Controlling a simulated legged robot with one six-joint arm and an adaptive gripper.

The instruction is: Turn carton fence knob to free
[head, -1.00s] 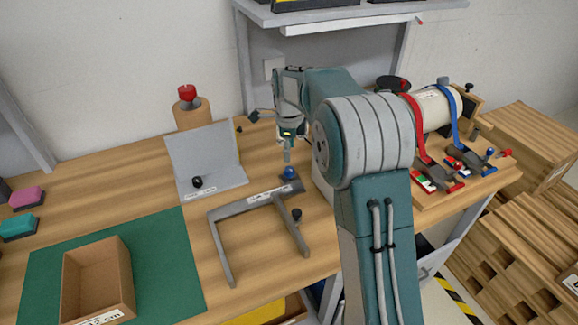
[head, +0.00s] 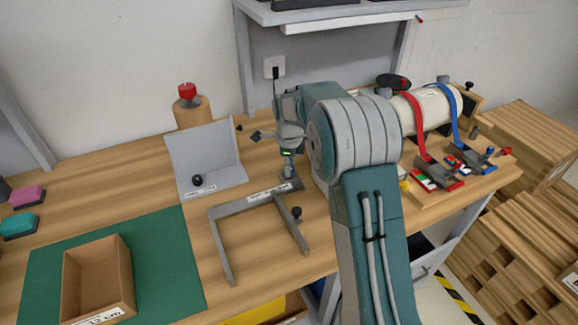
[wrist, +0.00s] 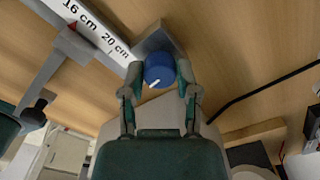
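The carton fence is a grey frame (head: 223,248) on the wooden table, with a scale strip reading 16 cm and 20 cm (wrist: 95,28) in the wrist view. Its blue knob (wrist: 159,69) has a white pointer line slanting to the lower left and sits at the end of the scale on a grey plate (wrist: 156,40). My gripper (wrist: 160,78) is lowered around the knob, one fingertip on each side, very close to it. I cannot tell whether the fingers touch it. In the head view my gripper (head: 289,178) largely hides the knob.
A black knob (head: 296,213) sits on the fence's right leg. A grey angled plate (head: 205,160) stands left of my gripper. An open carton (head: 127,275) rests on a green mat (head: 170,245). Red and blue strapped clamps (head: 438,175) stand at the right.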

